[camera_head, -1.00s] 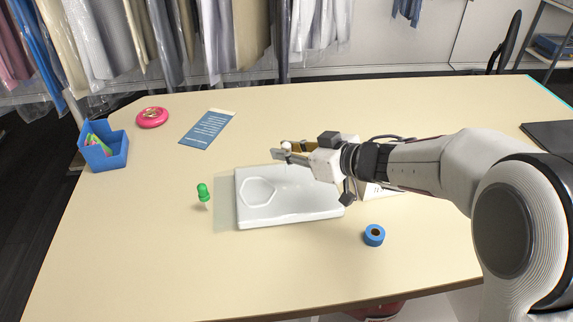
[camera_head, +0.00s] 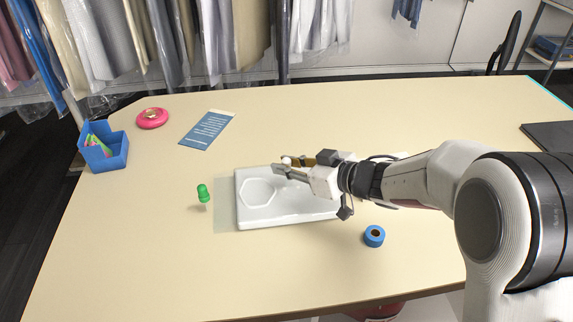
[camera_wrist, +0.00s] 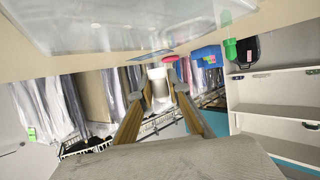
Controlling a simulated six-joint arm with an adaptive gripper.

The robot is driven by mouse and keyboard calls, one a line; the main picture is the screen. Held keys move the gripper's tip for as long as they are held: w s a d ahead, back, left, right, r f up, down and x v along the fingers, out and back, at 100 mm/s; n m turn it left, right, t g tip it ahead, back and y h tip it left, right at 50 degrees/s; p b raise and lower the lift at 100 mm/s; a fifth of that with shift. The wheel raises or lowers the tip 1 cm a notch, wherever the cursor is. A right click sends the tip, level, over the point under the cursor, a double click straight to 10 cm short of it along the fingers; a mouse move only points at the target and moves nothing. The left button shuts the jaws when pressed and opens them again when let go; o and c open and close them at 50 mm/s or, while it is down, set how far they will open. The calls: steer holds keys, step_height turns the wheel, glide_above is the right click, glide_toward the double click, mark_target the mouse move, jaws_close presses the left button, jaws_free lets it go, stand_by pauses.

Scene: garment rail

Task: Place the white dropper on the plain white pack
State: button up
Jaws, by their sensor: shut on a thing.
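The plain white pack (camera_head: 285,212) lies flat on the table, with a hexagonal outline on its left part. It also fills the top of the wrist view (camera_wrist: 105,22). My gripper (camera_head: 284,166) is over the pack's far edge. It is shut on the white dropper (camera_head: 287,160), of which only a small white end shows in the head view. In the wrist view the dropper (camera_wrist: 159,86) is between the two fingertips. I cannot tell the exact gap between dropper and pack.
A green-capped bottle (camera_head: 203,194) stands left of the pack. A blue tape roll (camera_head: 374,236) lies at the near right. The table's near left is clear.

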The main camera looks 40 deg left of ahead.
steer(key=shift+f, duration=0.1)
steer(key=o, duration=0.7)
steer(key=shift+o, duration=0.2)
steer(key=shift+d+r, duration=0.15)
steer(key=shift+r, duration=0.05)
steer(key=v, duration=1.1)
steer(key=shift+d, duration=0.35)
steer(key=shift+r, duration=0.1)
